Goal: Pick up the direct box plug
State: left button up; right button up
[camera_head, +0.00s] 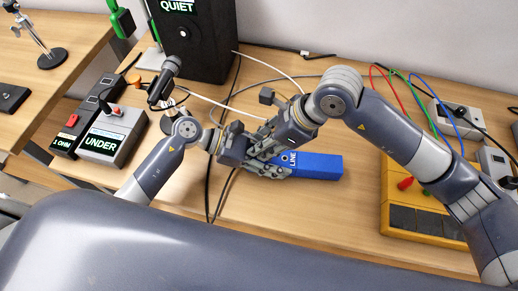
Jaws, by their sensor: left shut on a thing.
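The blue direct box (322,167), marked LINE, lies on the wooden bench in the middle. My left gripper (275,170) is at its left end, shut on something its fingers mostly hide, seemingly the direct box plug. I cannot make out the plug itself. A black cable (208,190) runs on the bench just left of this gripper. My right gripper (262,149) comes down from the upper right, just above and overlapping the left one. Its fingers are crowded against the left gripper, and I cannot tell whether they are open.
A black speaker (207,45) marked QUIET stands behind. A microphone on a stand (165,80) and a grey box marked UNDER (112,135) are at left. A yellow box (400,205) and coloured cables are at right. The bench in front of the blue box is clear.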

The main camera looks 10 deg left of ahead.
jog(key=shift+c, duration=0.3)
grip_shut()
jog(key=shift+r, duration=0.1)
notch_tip(320, 180, up, 15)
dwell(1.1)
